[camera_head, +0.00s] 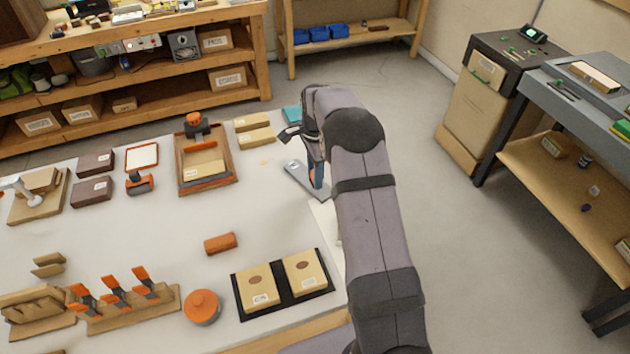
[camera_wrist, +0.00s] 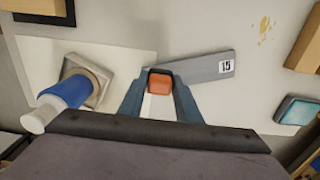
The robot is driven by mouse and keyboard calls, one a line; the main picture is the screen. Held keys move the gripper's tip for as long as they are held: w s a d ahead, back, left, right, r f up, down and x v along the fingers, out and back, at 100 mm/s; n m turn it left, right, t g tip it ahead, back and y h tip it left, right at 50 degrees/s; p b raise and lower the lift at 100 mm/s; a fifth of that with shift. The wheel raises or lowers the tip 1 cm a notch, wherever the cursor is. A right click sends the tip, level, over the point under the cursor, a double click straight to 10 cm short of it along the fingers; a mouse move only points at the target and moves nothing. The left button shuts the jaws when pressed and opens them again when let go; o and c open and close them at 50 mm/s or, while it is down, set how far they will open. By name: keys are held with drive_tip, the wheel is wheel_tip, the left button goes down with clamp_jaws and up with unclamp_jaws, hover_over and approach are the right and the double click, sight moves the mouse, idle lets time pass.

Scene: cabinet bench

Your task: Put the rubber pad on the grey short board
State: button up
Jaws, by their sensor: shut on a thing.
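My gripper (camera_wrist: 160,85) is shut on a small orange-red block with dark edges, which I take to be the rubber pad (camera_wrist: 160,82). The pad sits between the fingertips in the wrist view. The grey short board (camera_wrist: 205,68) runs behind and to the right of the fingertips and has a "15" label at its right end. The pad overlaps the board's left part in this view; I cannot tell whether they touch. In the head view the board (camera_head: 298,176) lies on the white table beside my gripper (camera_head: 317,178), partly hidden by my arm. The pad is not clear there.
A teal block (camera_wrist: 297,110) lies to the right. An orange block (camera_head: 220,243) and a black tray (camera_head: 284,297) are nearer; the table's middle is largely clear.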

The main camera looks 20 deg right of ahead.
drive_tip(key=shift+f+p, duration=0.5)
drive_tip(key=shift+f, duration=1.45)
drive_tip(key=shift+f, duration=0.1)
drive_tip(key=o, duration=1)
wheel_tip(320, 180, up, 12)
drive_tip(key=b, duration=0.3)
